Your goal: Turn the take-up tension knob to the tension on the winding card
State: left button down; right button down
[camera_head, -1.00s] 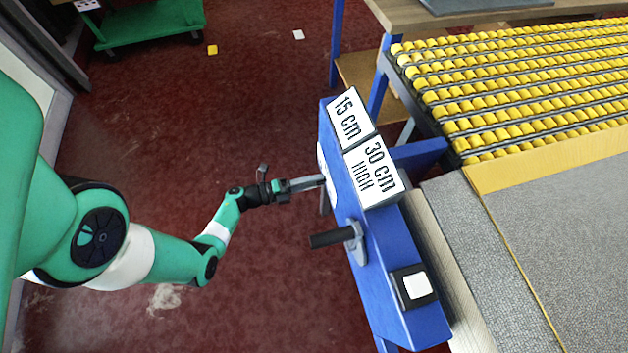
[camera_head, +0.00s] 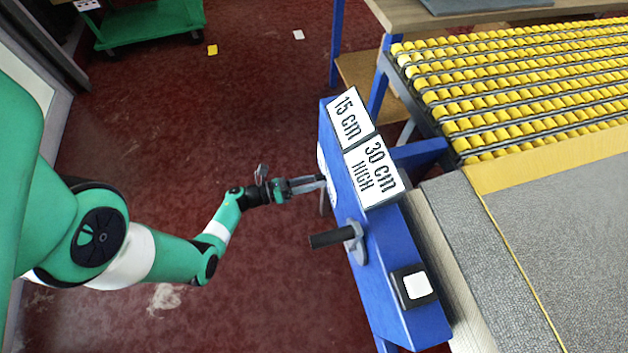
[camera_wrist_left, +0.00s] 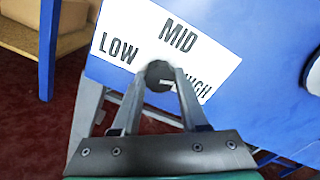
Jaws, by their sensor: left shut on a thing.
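The take-up tension knob (camera_wrist_left: 160,73) is a small dark round knob in the left wrist view, in front of a white dial plate (camera_wrist_left: 135,38) lettered LOW, MID and HIGH. My left gripper (camera_wrist_left: 160,80) is shut on the knob, which sits between its fingertips; a finger partly covers the word HIGH. I cannot clearly tell where the knob points. In the head view my left gripper (camera_head: 323,183) reaches the left side of the blue frame (camera_head: 400,245), and the knob is hidden. The winding card (camera_head: 372,172) on top reads 30 cm HIGH. My right gripper is not in view.
A 15 cm card (camera_head: 350,118) adjoins the winding card. A dark crank handle (camera_head: 330,239) sticks out left of the frame, near my gripper. A white button (camera_head: 417,286) sits lower on the frame.

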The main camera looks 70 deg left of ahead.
pick_arm(q)
jog(key=shift+m, duration=2)
jog(key=shift+c, duration=2.2)
grip_release()
jog(key=shift+a, duration=0.1)
jog(key=shift+s, duration=0.1)
jog(key=s+p, duration=0.1)
jog(key=s, duration=1)
jog(key=shift+s+a+p, duration=0.25)
jog(key=shift+a+p, duration=0.05)
jog(key=shift+a, duration=0.05)
